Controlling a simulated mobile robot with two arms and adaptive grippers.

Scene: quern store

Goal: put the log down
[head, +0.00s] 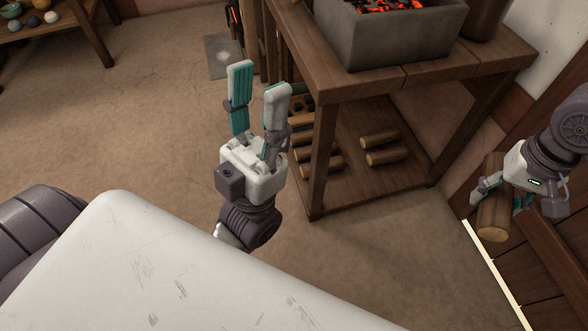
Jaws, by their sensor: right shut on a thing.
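The log (493,222) is at the right side of the head view, a short brown piece with a pale cut end facing me. My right gripper (501,201) is shut on it and holds it in front of the wooden panelling at the right. Whether the log touches anything below is not clear. My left gripper (257,88) is open and empty, its fingers pointing up in the picture, left of the wooden table (323,97). Several other logs (382,157) lie on the table's lower shelf (370,187).
A grey stone trough (400,40) with glowing coals (390,5) stands on the tabletop. A low table (75,20) with bowls and round things is at the top left. Bare floor (130,120) lies left of my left gripper.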

